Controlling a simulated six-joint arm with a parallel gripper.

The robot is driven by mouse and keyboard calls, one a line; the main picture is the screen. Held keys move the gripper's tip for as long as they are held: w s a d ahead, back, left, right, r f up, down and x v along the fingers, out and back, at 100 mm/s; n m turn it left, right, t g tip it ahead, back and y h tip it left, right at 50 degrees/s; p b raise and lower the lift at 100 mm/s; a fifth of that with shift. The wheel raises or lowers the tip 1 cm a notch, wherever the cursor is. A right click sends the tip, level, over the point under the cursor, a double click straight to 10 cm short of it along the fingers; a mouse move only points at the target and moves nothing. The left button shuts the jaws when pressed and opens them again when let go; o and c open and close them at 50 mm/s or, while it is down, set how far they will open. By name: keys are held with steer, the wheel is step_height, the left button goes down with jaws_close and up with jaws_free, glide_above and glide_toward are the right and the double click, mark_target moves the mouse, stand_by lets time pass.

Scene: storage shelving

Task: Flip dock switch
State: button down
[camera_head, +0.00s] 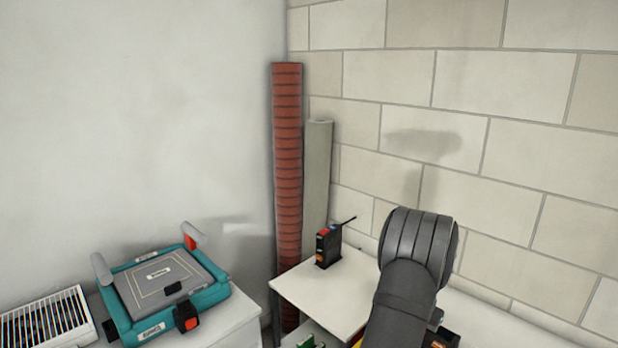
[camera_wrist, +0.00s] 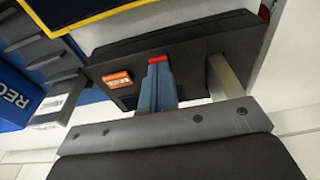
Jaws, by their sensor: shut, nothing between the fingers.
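In the wrist view a black box-like unit (camera_wrist: 205,45), which looks like the dock, fills the upper middle. A small orange switch (camera_wrist: 117,79) with pale markings sits on its face, left of my fingers. I cannot tell which way the switch is set. My gripper (camera_wrist: 158,61) is shut and empty, its blue-grey fingers with red tips together in front of the black unit, to the right of the switch. I cannot tell whether the tips touch the unit. In the head view my dark arm covers this area and hides the fingers.
A blue bin (camera_wrist: 18,98) with white lettering and a yellow-edged dark object (camera_wrist: 85,12) are close by. In the head view, a small black device (camera_head: 328,246) stands on a white shelf (camera_head: 318,297). A teal case (camera_head: 165,290) lies at left.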

step_height(320, 180, up, 7)
stand_by(0.8)
steer(key=shift+f, duration=0.1)
steer(key=shift+f, duration=3.3)
steer(key=s+r+n+t, duration=0.1)
steer(key=s+r+n, duration=0.2)
steer(key=r+n, duration=0.6)
steer(key=shift+d+r+y, duration=0.3)
steer(key=shift+d+r, duration=0.05)
steer(key=shift+r, duration=2.8)
